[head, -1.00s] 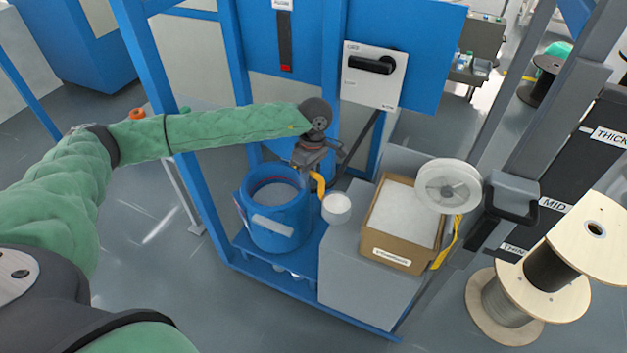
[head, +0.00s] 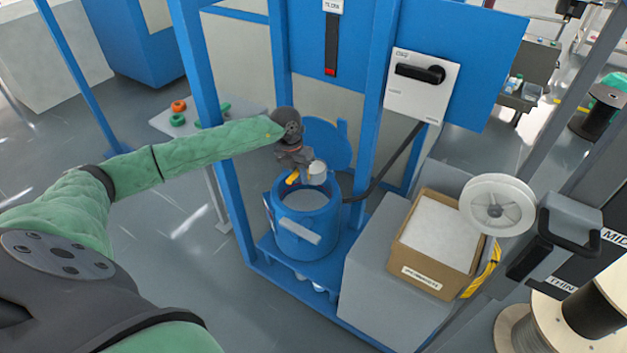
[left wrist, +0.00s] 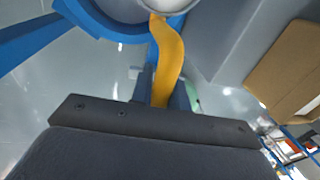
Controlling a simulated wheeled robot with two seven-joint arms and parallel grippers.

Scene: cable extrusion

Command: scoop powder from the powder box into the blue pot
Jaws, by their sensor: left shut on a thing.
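My left gripper (head: 296,168) is shut on the yellow handle of the scoop (head: 317,173), above the back of the blue pot (head: 296,238). The scoop's pale cup is over the pot's rim area and looks tilted; I cannot tell whether powder is in it. White powder (head: 306,200) lies inside the pot. In the left wrist view the yellow handle (left wrist: 168,60) runs between the fingers to the cup at the top edge, with the blue pot's rim (left wrist: 98,22) beside it. The cardboard powder box (head: 421,264), holding white powder, stands to the right. My right gripper is not in view.
The powder box stands on a grey block (head: 378,260) right of the pot. The blue lid (head: 330,143) stands open behind the pot. Blue posts frame the machine. A white spool (head: 497,207) hangs close over the box's right corner.

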